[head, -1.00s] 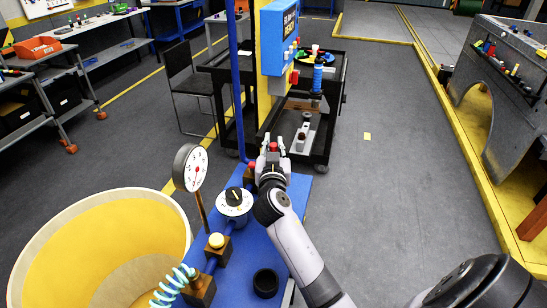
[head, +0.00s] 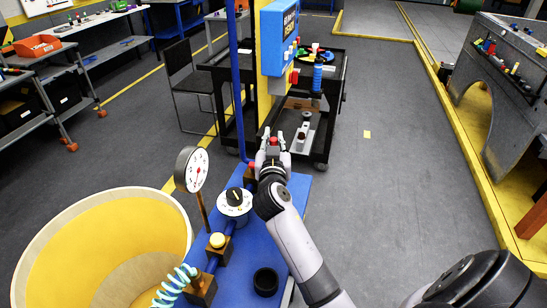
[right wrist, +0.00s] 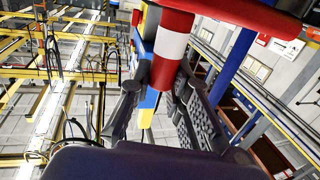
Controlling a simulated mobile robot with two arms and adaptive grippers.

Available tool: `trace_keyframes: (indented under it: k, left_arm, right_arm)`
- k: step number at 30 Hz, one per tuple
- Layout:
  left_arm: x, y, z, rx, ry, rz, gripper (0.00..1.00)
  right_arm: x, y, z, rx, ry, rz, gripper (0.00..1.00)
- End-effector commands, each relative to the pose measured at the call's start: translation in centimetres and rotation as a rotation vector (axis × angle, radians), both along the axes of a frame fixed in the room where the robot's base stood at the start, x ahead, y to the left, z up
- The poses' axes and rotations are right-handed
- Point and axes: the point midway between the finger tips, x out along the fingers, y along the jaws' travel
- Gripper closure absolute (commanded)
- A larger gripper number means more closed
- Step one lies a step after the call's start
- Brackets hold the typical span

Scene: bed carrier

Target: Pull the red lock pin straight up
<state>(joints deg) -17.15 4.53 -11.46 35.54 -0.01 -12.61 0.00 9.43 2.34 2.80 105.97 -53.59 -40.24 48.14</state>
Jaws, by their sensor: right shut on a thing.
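The red lock pin (head: 273,141) shows as a small red piece between the fingers of my right gripper (head: 273,147), over the far end of the blue bench (head: 262,232). In the right wrist view the pin (right wrist: 165,73) is a red cylinder with a white band and a wider red part above. The fingers of my right gripper (right wrist: 160,105) are on both sides of it, shut on it. The pin's lower end is hidden in the head view. My left gripper is not in view.
A round gauge (head: 190,169), a dial (head: 235,201) and a black cup (head: 266,281) are on the bench. A large yellow-lined tub (head: 105,250) stands at left. A yellow post with a blue box (head: 279,38) and a black cart (head: 325,130) stand beyond.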

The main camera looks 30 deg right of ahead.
Motion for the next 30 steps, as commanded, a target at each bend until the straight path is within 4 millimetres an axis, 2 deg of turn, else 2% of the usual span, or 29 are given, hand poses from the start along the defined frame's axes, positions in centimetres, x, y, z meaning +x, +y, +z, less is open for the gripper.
trace_keyframes:
  k: [16, 30]
  left_arm:
    - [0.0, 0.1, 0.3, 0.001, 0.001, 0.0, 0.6]
    - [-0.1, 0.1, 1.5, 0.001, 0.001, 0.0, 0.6]
  right_arm:
    - [0.0, 0.0, 0.4, 0.0, -0.001, 0.0, 1.0]
    - [0.0, 0.0, 2.2, 0.0, -0.001, 0.0, 1.0]
